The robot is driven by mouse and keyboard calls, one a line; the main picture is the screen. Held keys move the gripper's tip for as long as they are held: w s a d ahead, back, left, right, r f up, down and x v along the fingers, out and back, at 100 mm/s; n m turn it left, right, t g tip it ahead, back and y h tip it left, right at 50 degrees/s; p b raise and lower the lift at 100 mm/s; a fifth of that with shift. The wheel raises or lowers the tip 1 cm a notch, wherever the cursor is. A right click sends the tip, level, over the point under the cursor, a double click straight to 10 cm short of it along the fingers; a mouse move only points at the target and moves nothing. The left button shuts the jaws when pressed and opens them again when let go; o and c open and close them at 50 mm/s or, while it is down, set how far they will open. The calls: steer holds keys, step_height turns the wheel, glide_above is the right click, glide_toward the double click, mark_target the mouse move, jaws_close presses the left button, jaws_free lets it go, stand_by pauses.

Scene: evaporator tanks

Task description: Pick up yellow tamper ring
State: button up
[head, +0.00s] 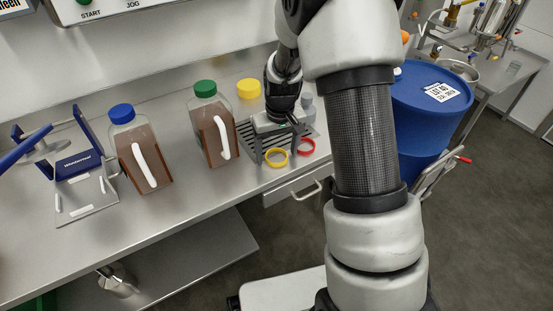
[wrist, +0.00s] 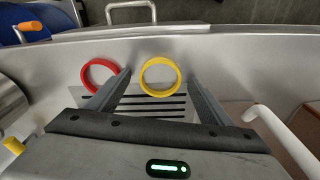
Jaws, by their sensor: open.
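The yellow tamper ring (head: 276,158) lies on the steel counter near its front edge. In the wrist view the yellow ring (wrist: 160,62) shows just beyond my fingertips, near the middle. My gripper (head: 268,152) is above the counter, pointing down behind the ring. In the wrist view my gripper (wrist: 160,82) has its two fingers spread apart, with slots of a grey rack or drain between them and nothing held. The red ring (head: 307,147) lies just to the right of the yellow one, and in the wrist view the red ring (wrist: 98,75) is to its left.
A green-capped jug (head: 210,125) and a blue-capped jug (head: 137,150) of brown liquid stand left of my gripper. A yellow cap (head: 249,89) lies behind. A blue drum (head: 432,105) stands beyond the counter's right end. A drawer handle (head: 306,193) sticks out below the front edge.

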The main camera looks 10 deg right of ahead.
steer(key=shift+r, duration=0.1)
steer(key=c, duration=1.1)
steer(key=shift+r, duration=0.1)
steer(key=shift+c, duration=0.2)
